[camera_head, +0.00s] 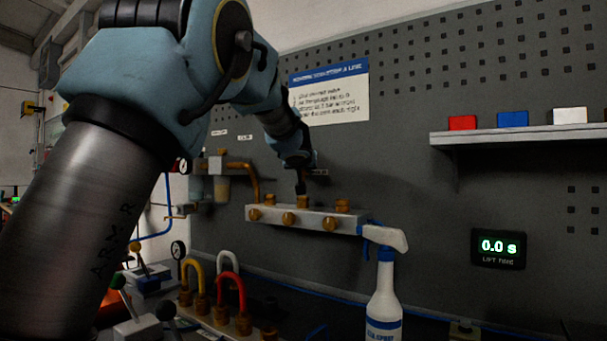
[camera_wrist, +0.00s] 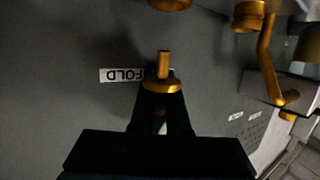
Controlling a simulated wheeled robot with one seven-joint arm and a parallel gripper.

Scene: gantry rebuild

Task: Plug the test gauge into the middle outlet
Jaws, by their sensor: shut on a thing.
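The manifold (camera_head: 273,215) is a pale bar low on the wall panel, with brass outlets on top. The middle outlet (camera_head: 303,201) is brass; a brass outlet also shows at the top edge of the wrist view (camera_wrist: 170,4). My gripper (camera_head: 300,180) is above the middle outlet. In the wrist view my gripper (camera_wrist: 161,105) is shut on a brass-stemmed piece, taken as the test gauge (camera_wrist: 163,66). Its stem points toward the outlet at the top edge, with a gap between them. No gauge dial is visible on it.
A spray bottle (camera_head: 384,300) stands right of the manifold. A brass pipe (camera_wrist: 267,62) is near my gripper at right in the wrist view. A shelf (camera_head: 520,134) with coloured blocks is farther right.

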